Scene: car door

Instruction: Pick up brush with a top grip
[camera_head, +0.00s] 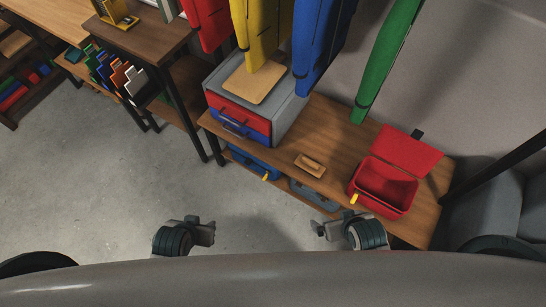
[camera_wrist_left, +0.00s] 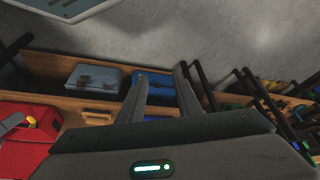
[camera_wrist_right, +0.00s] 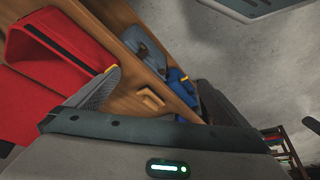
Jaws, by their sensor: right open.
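The brush, a small tan wooden block (camera_head: 310,165), lies flat on the wooden bench (camera_head: 334,146) between the tool box and the red case. It also shows in the right wrist view (camera_wrist_right: 151,99), between the two fingers but some way off, and in the left wrist view (camera_wrist_left: 97,117). Its bristles cannot be seen. My right gripper (camera_head: 318,229) is open and empty, in front of the bench and apart from the brush. My left gripper (camera_head: 211,232) is empty with its fingers apart, further left over the floor.
An open red case (camera_head: 387,187) stands right of the brush. A grey, red and blue tool box (camera_head: 290,112) stands left of it. Coloured panels, including a green one (camera_head: 386,62), hang above the bench. Blue and grey cases sit on the lower shelf. The floor (camera_head: 100,200) is clear.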

